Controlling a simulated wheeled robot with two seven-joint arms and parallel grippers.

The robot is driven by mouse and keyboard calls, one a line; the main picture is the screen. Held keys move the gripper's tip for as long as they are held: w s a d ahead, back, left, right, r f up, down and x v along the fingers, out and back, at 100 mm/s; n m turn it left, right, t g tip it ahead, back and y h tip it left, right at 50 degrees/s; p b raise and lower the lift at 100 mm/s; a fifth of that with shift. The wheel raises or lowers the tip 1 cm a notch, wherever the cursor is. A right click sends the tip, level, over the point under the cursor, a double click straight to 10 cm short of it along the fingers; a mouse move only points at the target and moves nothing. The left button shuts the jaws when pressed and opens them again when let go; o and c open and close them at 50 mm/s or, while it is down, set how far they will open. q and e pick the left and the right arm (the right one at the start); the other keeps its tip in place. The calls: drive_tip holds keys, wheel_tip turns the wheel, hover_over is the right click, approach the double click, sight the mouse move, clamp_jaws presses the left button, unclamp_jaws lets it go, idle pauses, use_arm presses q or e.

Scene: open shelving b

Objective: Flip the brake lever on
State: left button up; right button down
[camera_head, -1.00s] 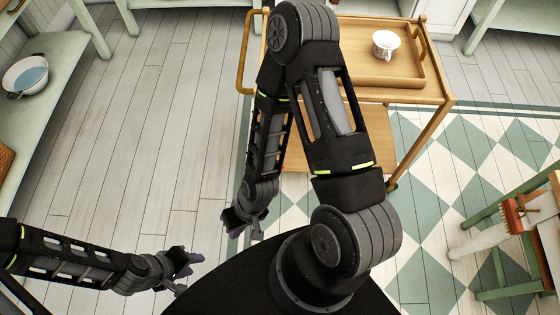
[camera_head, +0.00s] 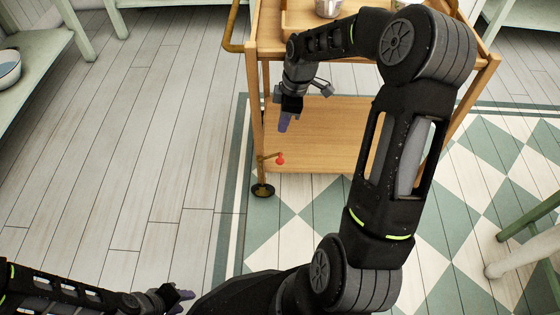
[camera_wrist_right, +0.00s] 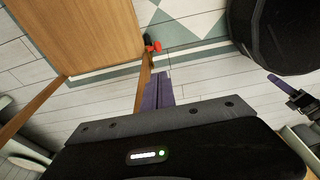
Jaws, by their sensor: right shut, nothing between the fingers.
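The brake lever is a short arm with a red knob (camera_head: 280,160), low on the wooden cart's front left leg above a caster wheel (camera_head: 262,190). The red knob also shows at the top middle of the right wrist view (camera_wrist_right: 153,46). My right gripper (camera_head: 284,124) is shut and empty, fingers pointing down. In the head view it appears just above the knob, with a visible gap. In the right wrist view its purple fingers (camera_wrist_right: 158,92) lie below the knob, apart from it. My left gripper (camera_head: 184,296) is at the bottom left, far from the lever; its jaw opening is unclear.
The wooden cart (camera_head: 310,135) has a lower shelf, a top tray and a side handle (camera_head: 232,40). A metallic cup (camera_head: 328,8) stands on the tray. A green-legged table (camera_head: 530,220) is at the right. The floor left of the cart is clear.

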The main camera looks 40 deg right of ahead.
sight(278, 159)
idle(0.3)
drive_tip(key=f+b, duration=0.1)
drive_tip(key=f, duration=0.3)
drive_tip(key=f+b, duration=0.2)
drive_tip(key=f, duration=0.2)
drive_tip(key=a+f+b, duration=0.1)
drive_tip(key=f+b, duration=0.1)
drive_tip(key=f, duration=0.2)
drive_tip(key=shift+w+f, duration=0.35)
drive_tip(key=shift+f, duration=0.35)
drive_tip(key=shift+s+d+f, duration=0.1)
drive_tip(key=shift+f, duration=0.05)
